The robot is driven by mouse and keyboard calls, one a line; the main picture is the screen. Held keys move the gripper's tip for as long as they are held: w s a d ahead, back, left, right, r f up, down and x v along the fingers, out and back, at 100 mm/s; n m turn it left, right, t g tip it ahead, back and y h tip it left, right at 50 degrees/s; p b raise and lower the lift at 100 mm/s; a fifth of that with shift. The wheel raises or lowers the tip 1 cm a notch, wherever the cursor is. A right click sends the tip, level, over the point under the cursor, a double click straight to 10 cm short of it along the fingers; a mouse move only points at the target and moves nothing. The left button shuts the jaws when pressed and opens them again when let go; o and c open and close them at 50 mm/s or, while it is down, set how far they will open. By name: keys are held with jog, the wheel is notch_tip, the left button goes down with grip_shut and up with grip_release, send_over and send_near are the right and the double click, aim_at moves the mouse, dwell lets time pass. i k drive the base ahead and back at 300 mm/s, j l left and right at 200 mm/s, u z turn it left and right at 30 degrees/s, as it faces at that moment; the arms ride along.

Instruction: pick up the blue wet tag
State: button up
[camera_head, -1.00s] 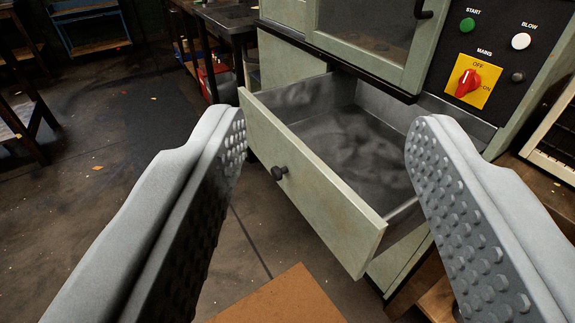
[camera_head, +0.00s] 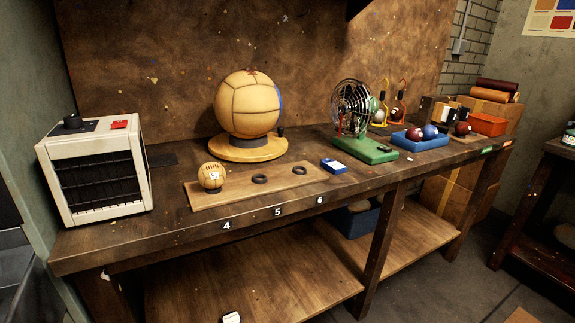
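A small flat blue piece with a white face (camera_head: 334,166) lies on the workbench (camera_head: 330,196), right of a wooden board and in front of a green-based fan. It looks like the blue wet tag, but any lettering is too small to read. My gripper is out of view now, so its opening does not show.
The wooden board (camera_head: 228,193) holds a small tan ball (camera_head: 212,177) and two dark rings. Behind it a large tan ball (camera_head: 248,103) sits on a round stand. The fan (camera_head: 352,108) and a blue tray (camera_head: 420,141) stand to the right. A white heater (camera_head: 95,170) stands left.

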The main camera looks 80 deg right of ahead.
aim_at(334, 167)
jog(key=z, duration=2.4)
